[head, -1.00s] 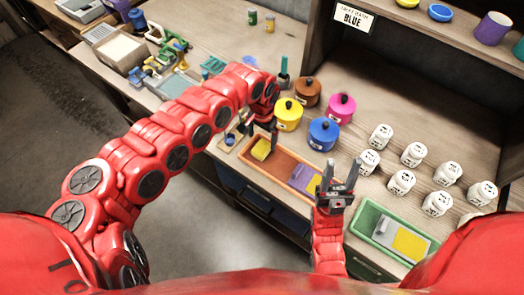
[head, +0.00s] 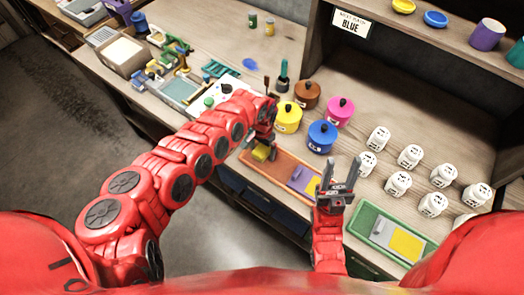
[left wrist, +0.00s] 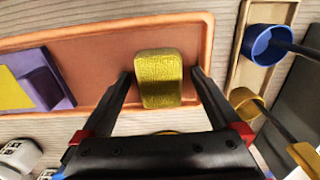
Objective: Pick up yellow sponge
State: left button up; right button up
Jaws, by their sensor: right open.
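The yellow sponge (head: 260,154) lies at the left end of a long orange-brown tray (head: 278,172) on the workbench. In the left wrist view the sponge (left wrist: 159,78) sits between the two dark fingers of my left gripper (left wrist: 162,76). The fingers are apart, with a small gap visible on each side of the sponge. In the head view my left gripper (head: 268,145) is at the sponge and partly covers it. My right gripper (head: 341,178) is open and empty, pointing up in front of the tray's right end.
A purple block with a yellow pad (head: 304,180) lies at the tray's right end. Several lidded pots stand behind, including a blue one (head: 322,137). A green tray (head: 388,236) and several white jars (head: 398,184) are to the right. Ladles (left wrist: 268,45) lie beside the tray.

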pick_arm(q)
jog(key=c, duration=1.4)
jog(key=shift+r, duration=0.1)
